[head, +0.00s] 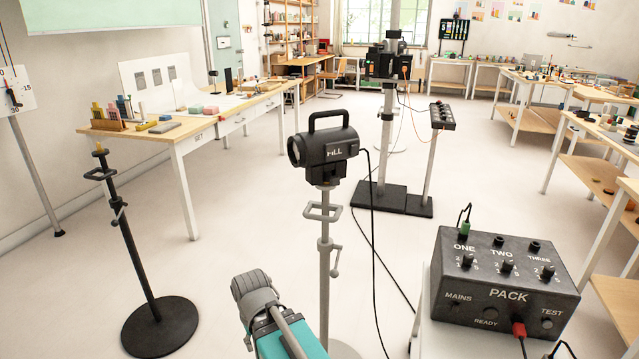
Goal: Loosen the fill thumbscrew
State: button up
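A grey frame-shaped piece (323,211) is on the stand just under the lamp. A small grey screw handle (336,260) sticks out to the right lower on the post; I cannot tell whether it is the fill thumbscrew or how tight it is. My teal and grey arm shows at the bottom, left of the stand. My gripper's fingers are not visible.
A black PACK box (500,275) with knobs and cables stands at the right front. A dark empty stand (140,262) with a round base is at the left. Black cables hang right of the fill stand. Another lamp stand (387,140) is behind. Open floor lies left of centre.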

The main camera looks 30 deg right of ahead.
aim_at(334, 181)
jog(key=u, duration=0.95)
jog(key=k, duration=0.85)
jog(key=z, duration=1.35)
